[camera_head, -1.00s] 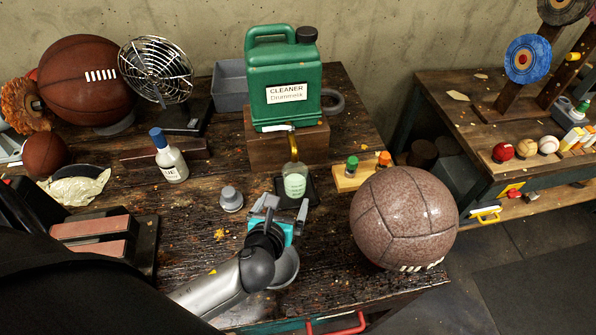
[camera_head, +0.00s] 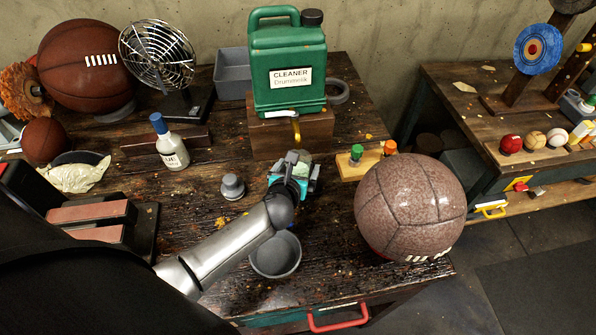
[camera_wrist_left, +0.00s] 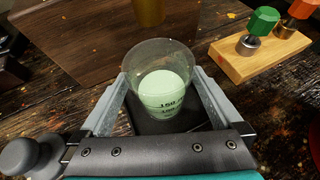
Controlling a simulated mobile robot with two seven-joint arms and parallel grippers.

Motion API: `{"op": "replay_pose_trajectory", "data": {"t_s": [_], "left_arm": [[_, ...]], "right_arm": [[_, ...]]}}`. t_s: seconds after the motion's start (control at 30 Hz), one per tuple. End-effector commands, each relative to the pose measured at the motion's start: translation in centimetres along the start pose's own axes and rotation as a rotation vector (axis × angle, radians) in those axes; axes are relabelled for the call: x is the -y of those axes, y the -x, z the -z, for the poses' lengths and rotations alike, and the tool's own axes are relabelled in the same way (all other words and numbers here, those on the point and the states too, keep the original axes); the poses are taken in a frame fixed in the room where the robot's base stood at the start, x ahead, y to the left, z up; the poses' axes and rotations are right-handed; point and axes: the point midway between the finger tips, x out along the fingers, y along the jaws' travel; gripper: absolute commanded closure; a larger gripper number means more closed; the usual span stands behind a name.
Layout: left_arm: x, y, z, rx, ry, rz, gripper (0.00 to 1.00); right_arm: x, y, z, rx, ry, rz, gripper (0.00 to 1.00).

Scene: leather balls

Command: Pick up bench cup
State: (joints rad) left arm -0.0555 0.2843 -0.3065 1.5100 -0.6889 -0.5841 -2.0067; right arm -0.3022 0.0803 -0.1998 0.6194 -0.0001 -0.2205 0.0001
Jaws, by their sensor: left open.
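The bench cup (camera_wrist_left: 162,88) is a clear graduated cup with pale green liquid, standing upright on a dark pad (camera_wrist_left: 150,124) in the left wrist view. My left gripper (camera_wrist_left: 157,80) is open, with one grey finger on each side of the cup. I cannot tell whether either finger touches it. In the head view my left gripper (camera_head: 297,168) is in front of the green cleaner jug's wooden block and mostly hides the cup. My right gripper is not in view.
The cleaner jug (camera_head: 287,65) stands on a wooden block (camera_head: 262,138) with a brass spout above the cup. A small rack (camera_head: 362,166) and a large brown ball (camera_head: 410,205) are to the right. A grey bowl (camera_head: 276,258) sits below my arm; a grey knob (camera_head: 232,187) is left.

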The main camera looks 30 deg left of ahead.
Motion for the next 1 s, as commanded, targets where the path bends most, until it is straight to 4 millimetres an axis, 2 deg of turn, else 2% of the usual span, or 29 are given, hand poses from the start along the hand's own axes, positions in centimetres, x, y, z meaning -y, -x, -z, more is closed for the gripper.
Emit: {"op": "replay_pose_trajectory", "data": {"t_s": [0.1,0.2,0.53,1.0], "left_arm": [[0.1,-1.8,0.0,0.0,0.003,-0.001,0.0],[0.0,-2.7,-0.1,0.0,0.001,-0.001,0.0],[0.1,-3.2,-0.1,0.0,0.0,0.0,0.0],[0.1,-3.1,-0.1,-0.001,0.0,0.0,0.52]], "right_arm": [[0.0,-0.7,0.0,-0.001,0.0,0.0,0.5],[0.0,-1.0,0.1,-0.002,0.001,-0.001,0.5],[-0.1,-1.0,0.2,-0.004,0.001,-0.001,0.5],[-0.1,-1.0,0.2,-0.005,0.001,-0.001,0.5]]}}
